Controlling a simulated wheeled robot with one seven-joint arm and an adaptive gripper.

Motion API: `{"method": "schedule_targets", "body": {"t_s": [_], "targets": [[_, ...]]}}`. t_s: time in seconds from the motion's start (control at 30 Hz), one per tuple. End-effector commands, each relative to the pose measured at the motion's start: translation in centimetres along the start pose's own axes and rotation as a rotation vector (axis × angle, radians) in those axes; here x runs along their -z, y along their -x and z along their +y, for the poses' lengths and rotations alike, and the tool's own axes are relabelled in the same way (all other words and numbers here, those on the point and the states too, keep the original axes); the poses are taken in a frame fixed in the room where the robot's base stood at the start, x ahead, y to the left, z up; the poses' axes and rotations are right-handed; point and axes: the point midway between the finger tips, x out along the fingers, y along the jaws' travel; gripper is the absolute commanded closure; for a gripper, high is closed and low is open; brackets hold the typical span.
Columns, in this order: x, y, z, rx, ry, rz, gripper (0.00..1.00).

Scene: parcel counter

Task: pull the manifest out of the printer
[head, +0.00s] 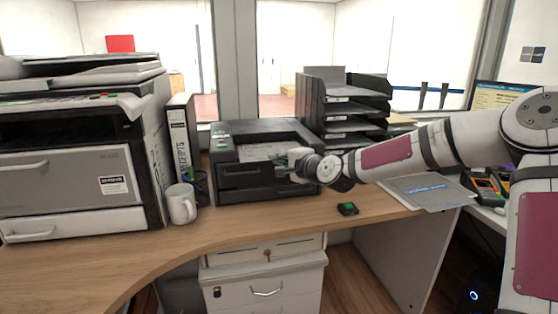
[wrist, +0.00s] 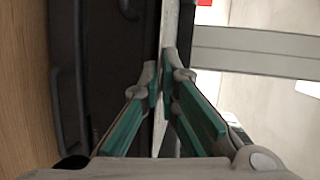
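The black printer (head: 228,182) stands on the wooden counter. The manifest (head: 260,151), a pale printed sheet, lies in the opening at its top. My gripper (head: 287,167) is at the printer's front right, at the sheet's near edge. In the wrist view the manifest shows edge-on as a thin pale strip (wrist: 171,28) running between the fingers. The green-padded fingers of my gripper (wrist: 163,80) come together at their tips on either side of this strip, pinching it. The dark printer body (wrist: 105,60) is beside the left finger. My wrist hides part of the printer's right front in the head view.
A white mug (head: 181,204) and a binder (head: 182,140) stand left of the printer, beside a large copier (head: 70,160). A black tray stack (head: 340,110) stands behind right. Bare counter lies before the printer.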

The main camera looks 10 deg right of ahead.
Motion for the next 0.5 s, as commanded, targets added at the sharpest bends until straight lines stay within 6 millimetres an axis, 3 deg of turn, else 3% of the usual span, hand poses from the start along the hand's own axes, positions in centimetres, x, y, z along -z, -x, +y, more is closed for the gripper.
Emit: {"method": "schedule_targets", "body": {"t_s": [0.27,0.5], "targets": [[0.0,0.1,0.0,-0.001,0.0,0.0,1.0],[-0.8,2.2,0.3,-0.003,0.0,0.0,1.0]]}}
